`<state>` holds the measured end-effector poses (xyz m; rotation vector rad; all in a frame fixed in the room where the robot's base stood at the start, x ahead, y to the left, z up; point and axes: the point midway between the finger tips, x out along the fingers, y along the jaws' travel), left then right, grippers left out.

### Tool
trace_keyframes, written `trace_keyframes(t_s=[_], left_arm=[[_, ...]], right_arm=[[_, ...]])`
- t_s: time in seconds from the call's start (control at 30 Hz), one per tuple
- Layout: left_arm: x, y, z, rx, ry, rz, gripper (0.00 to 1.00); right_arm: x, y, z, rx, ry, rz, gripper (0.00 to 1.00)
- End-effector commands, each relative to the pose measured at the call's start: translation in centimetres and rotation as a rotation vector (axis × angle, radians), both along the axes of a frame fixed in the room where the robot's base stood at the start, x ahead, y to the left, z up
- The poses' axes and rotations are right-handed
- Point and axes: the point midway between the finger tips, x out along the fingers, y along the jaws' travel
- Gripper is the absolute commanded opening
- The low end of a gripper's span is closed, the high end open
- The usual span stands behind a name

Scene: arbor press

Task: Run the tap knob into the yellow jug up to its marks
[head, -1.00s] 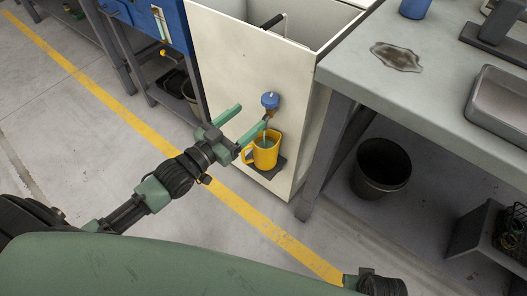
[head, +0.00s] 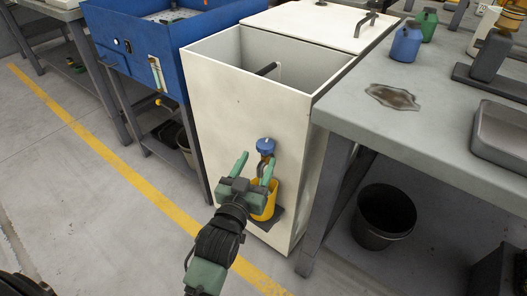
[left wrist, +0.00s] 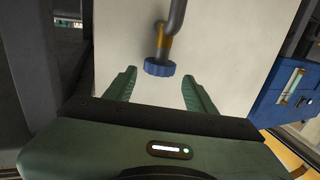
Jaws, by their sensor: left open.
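The blue tap knob (head: 265,146) sits on the front of a white cabinet (head: 235,120). It also shows in the left wrist view (left wrist: 159,67), ahead of my fingertips and roughly between them, apart from both. The yellow jug (head: 264,208) stands on a dark ledge below the tap, partly hidden behind my left gripper. Its marks and any water in it cannot be seen. My left gripper (head: 255,166) is open and empty in front of the tap, with its fingers pointing up and towards the cabinet. My right gripper is not in view.
A grey bench (head: 415,120) adjoins the cabinet on the right, with a black bucket (head: 384,215) beneath it. A blue basin unit (head: 135,50) stands on the left. The floor in front, with its yellow line (head: 100,145), is clear.

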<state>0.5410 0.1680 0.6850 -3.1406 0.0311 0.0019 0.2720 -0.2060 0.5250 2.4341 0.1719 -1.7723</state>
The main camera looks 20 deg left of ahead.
Motion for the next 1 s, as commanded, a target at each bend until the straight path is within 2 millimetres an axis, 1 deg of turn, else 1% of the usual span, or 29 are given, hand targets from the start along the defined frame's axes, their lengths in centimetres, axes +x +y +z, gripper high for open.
trace_keyframes(t_s=[0.03, 0.1, 0.2, 0.3, 0.43, 0.67, 0.7, 0.77, 0.8, 0.87, 0.9, 1.0], left_arm=[[1.0, 0.0, 0.0, 0.000, -0.005, 0.000, 0.55], [2.2, 0.0, 0.0, 0.000, -0.005, -0.001, 0.55], [3.6, -0.1, 0.0, 0.000, -0.004, -0.001, 0.55], [4.7, -0.1, 0.0, 0.000, -0.003, -0.001, 0.55], [5.4, -0.1, 0.0, -0.001, -0.002, -0.001, 0.55], [5.5, -0.1, 0.0, -0.001, -0.001, -0.002, 0.55], [5.5, -0.1, 0.0, -0.001, -0.001, -0.002, 0.52], [5.5, -0.1, 0.0, -0.001, -0.001, -0.002, 0.36], [5.5, -0.1, 0.0, -0.001, -0.001, -0.002, 0.25], [5.5, -0.1, 0.0, -0.001, -0.001, -0.002, 0.08], [5.5, -0.1, 0.0, -0.001, -0.001, -0.002, 0.06], [5.5, -0.1, 0.2, 0.003, -0.002, -0.010, 0.06]], right_arm=[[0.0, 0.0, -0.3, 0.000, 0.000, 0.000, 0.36], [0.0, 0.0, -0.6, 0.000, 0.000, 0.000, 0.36], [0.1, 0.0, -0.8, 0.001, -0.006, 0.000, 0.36], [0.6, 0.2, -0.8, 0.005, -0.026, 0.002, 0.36], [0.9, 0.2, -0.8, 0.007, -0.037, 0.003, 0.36], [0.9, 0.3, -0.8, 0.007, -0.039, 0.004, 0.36], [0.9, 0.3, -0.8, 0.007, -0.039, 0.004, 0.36], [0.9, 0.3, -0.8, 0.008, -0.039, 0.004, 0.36], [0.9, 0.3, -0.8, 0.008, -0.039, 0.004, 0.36], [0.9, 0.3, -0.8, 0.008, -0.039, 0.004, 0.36], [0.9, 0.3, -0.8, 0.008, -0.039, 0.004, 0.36], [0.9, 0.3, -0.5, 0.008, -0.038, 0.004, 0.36]])
